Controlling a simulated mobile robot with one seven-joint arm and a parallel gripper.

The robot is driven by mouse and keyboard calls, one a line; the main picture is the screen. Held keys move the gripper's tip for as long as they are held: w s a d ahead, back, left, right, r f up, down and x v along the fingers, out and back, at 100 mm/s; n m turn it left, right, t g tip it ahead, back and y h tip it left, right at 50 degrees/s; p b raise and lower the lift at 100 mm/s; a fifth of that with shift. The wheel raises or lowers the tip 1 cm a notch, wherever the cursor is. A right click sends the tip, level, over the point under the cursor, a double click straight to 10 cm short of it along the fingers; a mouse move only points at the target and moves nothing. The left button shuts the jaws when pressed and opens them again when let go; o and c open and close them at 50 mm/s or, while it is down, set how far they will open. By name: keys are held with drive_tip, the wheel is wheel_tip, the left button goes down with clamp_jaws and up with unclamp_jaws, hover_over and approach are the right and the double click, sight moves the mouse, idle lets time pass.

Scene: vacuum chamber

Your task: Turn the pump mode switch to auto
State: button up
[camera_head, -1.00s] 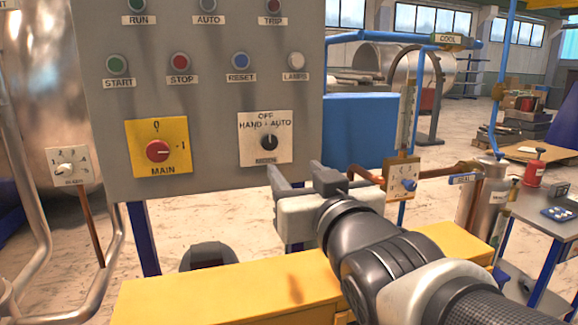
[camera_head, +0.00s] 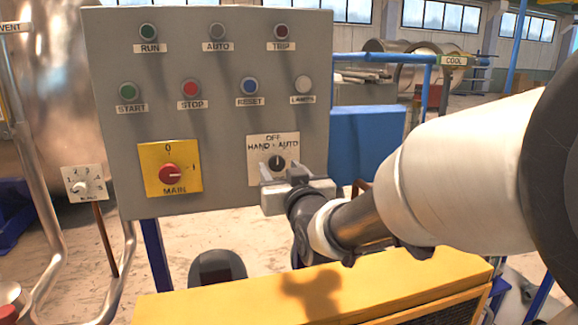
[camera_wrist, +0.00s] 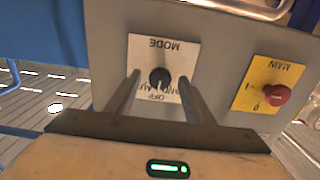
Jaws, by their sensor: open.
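The pump mode switch is a black round knob (camera_head: 277,163) on a white plate marked OFF, HAND and AUTO, on the grey control panel (camera_head: 225,120). Its white mark seems to point up toward OFF. In the wrist view the plate is upside down and the knob (camera_wrist: 160,78) shows between my two fingers. My gripper (camera_head: 284,178) is open and empty, just in front of the plate's lower part. One finger lies on each side of the knob in the wrist view; I cannot tell whether they touch it. The plate's lower label is hidden in the head view.
The red main switch (camera_head: 171,174) on a yellow plate is left of the mode switch, with push buttons and lamps above. A yellow cabinet (camera_head: 310,292) stands below my arm. A blue box (camera_head: 365,140) is behind the panel's right side.

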drive_tip(key=shift+x, duration=0.95)
drive_tip(key=shift+c, duration=0.2)
drive_tip(key=c, duration=1)
drive_tip(key=shift+f+m+b, duration=0.1)
drive_tip(key=shift+m+b, duration=0.2)
drive_tip(key=shift+b, duration=0.1)
drive_tip(key=shift+m+b, duration=0.6)
drive_tip(key=shift+b, duration=0.05)
drive_tip(key=shift+f+m+b, duration=0.1)
drive_tip(key=shift+m+b, duration=1.05)
drive_tip(key=shift+m, duration=0.05)
drive_tip(key=m+b, duration=0.3)
drive_tip(key=m, duration=0.1)
drive_tip(key=shift+a+m, duration=0.1)
drive_tip(key=shift+m, duration=0.2)
